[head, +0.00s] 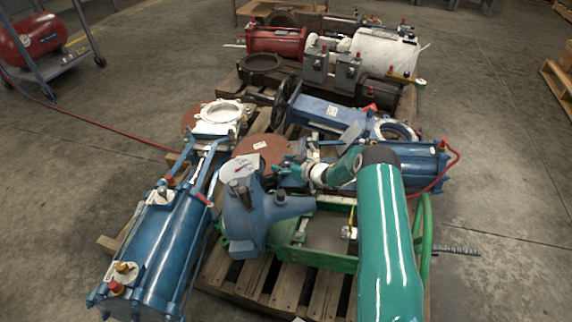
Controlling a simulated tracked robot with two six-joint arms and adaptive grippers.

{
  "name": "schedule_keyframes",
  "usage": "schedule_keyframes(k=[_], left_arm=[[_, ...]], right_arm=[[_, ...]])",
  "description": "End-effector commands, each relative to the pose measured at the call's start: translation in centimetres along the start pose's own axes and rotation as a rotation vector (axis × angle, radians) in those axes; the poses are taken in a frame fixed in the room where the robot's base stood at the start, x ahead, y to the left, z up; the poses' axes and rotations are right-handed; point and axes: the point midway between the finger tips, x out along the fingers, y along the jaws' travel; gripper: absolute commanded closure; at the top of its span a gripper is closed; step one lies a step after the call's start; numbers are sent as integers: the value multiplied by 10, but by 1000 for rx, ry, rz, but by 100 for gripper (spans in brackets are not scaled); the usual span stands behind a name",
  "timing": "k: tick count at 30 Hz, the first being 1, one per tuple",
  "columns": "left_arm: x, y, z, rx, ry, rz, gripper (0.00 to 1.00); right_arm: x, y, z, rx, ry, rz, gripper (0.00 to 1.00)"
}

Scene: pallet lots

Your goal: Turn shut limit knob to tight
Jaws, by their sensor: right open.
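A blue actuator housing (246,222) stands upright on the near pallet, with a white round dial (239,168) carrying a red mark on its top. A stub (290,206) juts from its right side. I cannot make out the shut limit knob or its marking; it is too small or hidden. My right arm comes in from the lower right, and its teal right gripper (286,168) is open just right of the dial, beside the upper housing. I cannot tell whether it touches anything. My left gripper is not in view.
A long blue cylinder (156,248) lies left of the housing. A green frame (312,260) lies to the right on the wooden pallet (272,283). Blue valves, a red cylinder (276,41) and a white tank (385,51) crowd behind.

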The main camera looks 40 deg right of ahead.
Motion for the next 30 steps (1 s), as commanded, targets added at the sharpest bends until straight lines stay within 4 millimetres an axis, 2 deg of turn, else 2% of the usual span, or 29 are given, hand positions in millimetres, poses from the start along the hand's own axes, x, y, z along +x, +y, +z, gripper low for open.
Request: schedule_keyframes(k=[6,7,17,30], left_arm=[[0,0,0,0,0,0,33],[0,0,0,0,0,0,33],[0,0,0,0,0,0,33],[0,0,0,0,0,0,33]], right_arm=[[0,0,0,0,0,0,37],[0,0,0,0,0,-1,40],[0,0,0,0,0,-1,95],[1,-2,-2,35,10,97,97]])
